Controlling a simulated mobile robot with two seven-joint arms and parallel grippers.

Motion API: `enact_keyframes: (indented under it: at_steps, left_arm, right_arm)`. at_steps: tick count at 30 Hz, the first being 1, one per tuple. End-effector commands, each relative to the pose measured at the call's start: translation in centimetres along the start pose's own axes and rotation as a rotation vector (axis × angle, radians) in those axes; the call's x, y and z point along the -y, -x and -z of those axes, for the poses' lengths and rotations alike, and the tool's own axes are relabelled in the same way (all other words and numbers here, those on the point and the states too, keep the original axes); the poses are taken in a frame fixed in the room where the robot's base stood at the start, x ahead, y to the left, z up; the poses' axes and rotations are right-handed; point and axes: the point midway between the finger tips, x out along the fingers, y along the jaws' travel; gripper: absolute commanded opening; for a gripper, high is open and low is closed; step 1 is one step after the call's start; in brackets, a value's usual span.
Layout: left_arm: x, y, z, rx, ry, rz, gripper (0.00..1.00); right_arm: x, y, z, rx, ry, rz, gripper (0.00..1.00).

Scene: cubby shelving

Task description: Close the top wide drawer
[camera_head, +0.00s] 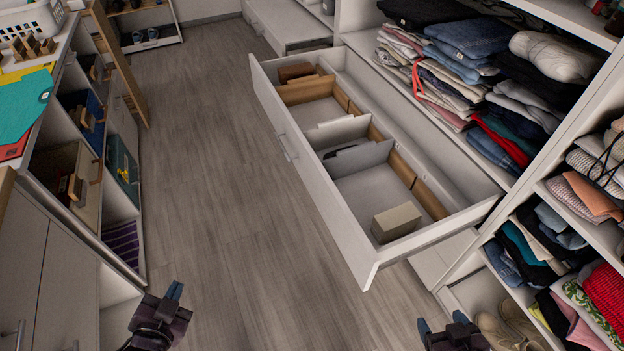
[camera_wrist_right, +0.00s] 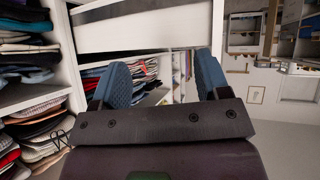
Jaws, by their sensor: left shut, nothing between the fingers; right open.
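The top wide drawer (camera_head: 325,203) is white and stands pulled out of the shelving on the right in the head view. Its long front has a slim handle (camera_head: 284,147). Inside are dividers and a beige box (camera_head: 396,222). My left gripper (camera_head: 173,291) is shut and empty at the bottom left, over the floor and apart from the drawer. My right gripper (camera_head: 440,327) is at the bottom right, below the drawer's near corner in the picture. The right wrist view shows its blue fingers (camera_wrist_right: 162,83) spread wide with nothing held. A white panel lies beyond them.
Folded clothes (camera_head: 470,75) fill the shelves on the right, with shoes (camera_head: 510,322) low down. A cabinet (camera_head: 60,225) with open cubbies lines the left side. The wooden floor (camera_head: 210,160) between is clear. Another low white drawer unit (camera_head: 285,25) stands at the back.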

Motion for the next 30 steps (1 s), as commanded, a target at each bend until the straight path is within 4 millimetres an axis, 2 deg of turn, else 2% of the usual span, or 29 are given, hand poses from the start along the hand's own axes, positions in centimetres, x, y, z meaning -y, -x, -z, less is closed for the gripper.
enact_keyframes:
  at_steps: [1, 3, 8, 12, 21, 27, 30]
  left_arm:
    - [-0.5, -2.1, 0.1, -0.052, -0.118, 0.002, 0.00]
    - [-0.5, -4.4, 1.5, -0.142, -0.292, 0.024, 0.00]
    - [-1.1, -9.1, 4.7, -0.347, -0.685, 0.093, 0.00]
    - [-2.4, -12.6, 7.3, -0.526, -1.022, 0.173, 0.00]
    - [-6.8, -18.8, 11.1, -0.918, -1.703, 0.420, 0.00]
    - [-9.9, -22.2, 12.0, -1.176, -2.088, 0.634, 0.00]
    - [-10.9, -23.4, 12.2, -1.276, -2.223, 0.731, 0.00]
  right_arm:
    - [0.2, -0.7, -1.0, 0.010, 0.007, 0.004, 0.69]
    - [0.3, -1.2, -1.1, 0.004, 0.017, 0.007, 0.69]
    - [0.3, -2.3, -1.8, 0.006, 0.042, 0.013, 0.69]
    - [0.4, -2.8, -3.0, 0.021, 0.062, 0.016, 0.69]
    - [1.1, -4.4, -5.0, 0.048, 0.093, 0.030, 0.69]
    - [1.6, -5.2, -6.1, 0.062, 0.115, 0.044, 0.69]
    - [1.7, -5.5, -6.2, 0.063, 0.123, 0.048, 0.69]
